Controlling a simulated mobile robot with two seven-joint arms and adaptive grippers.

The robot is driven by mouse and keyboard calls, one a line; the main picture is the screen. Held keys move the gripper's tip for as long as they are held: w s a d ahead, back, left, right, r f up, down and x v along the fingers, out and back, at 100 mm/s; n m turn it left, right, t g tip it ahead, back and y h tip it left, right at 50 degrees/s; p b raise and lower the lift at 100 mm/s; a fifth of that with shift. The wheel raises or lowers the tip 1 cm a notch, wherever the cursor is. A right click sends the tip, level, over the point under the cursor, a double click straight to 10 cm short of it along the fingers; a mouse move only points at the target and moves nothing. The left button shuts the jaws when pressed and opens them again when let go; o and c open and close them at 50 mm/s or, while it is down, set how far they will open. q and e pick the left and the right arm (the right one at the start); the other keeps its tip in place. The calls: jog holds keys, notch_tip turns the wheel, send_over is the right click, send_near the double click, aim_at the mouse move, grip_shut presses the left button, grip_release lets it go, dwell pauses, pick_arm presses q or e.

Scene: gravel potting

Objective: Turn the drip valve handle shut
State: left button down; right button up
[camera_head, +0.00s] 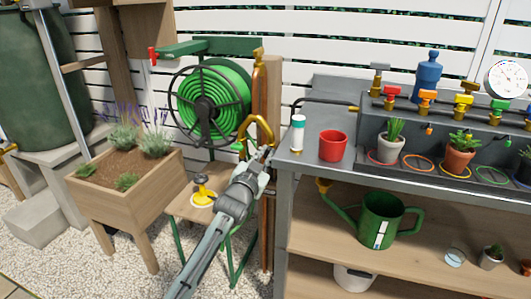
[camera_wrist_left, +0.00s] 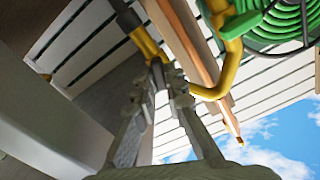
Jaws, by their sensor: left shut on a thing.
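A row of drip valves with coloured handles stands on the grey rack at the right: red (camera_head: 392,90), orange (camera_head: 427,97), yellow (camera_head: 463,101) and green (camera_head: 498,107). My left gripper (camera_head: 267,153) is well to the left of them, by the bench's left corner. It is shut on a gold curved piece (camera_head: 257,121) beside the hose reel. In the left wrist view the gripper's fingertips (camera_wrist_left: 167,80) meet at the gold curved piece (camera_wrist_left: 232,65). The exact contact is partly hidden. I cannot tell whether this piece belongs to a valve. My right gripper is out of view.
The hose reel (camera_head: 205,103) and wooden post (camera_head: 273,90) stand close behind the gripper. A white-and-teal bottle (camera_head: 297,134) and red pot (camera_head: 333,146) stand near the bench corner. A planter (camera_head: 115,190) is at the left; a green watering can (camera_head: 379,222) is on the shelf below.

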pick_arm(q)
jog(key=shift+m, duration=0.9)
jog(key=m, duration=0.3)
jog(key=shift+f+m, duration=0.1)
jog(key=shift+m, duration=0.3)
jog(key=m, duration=0.4)
jog(key=shift+d+f, duration=0.1)
jog(key=shift+m, duration=1.8)
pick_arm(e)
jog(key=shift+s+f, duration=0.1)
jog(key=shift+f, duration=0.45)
pick_arm(q)
jog(key=shift+m, duration=0.3)
jog(key=c, duration=1.6)
grip_release()
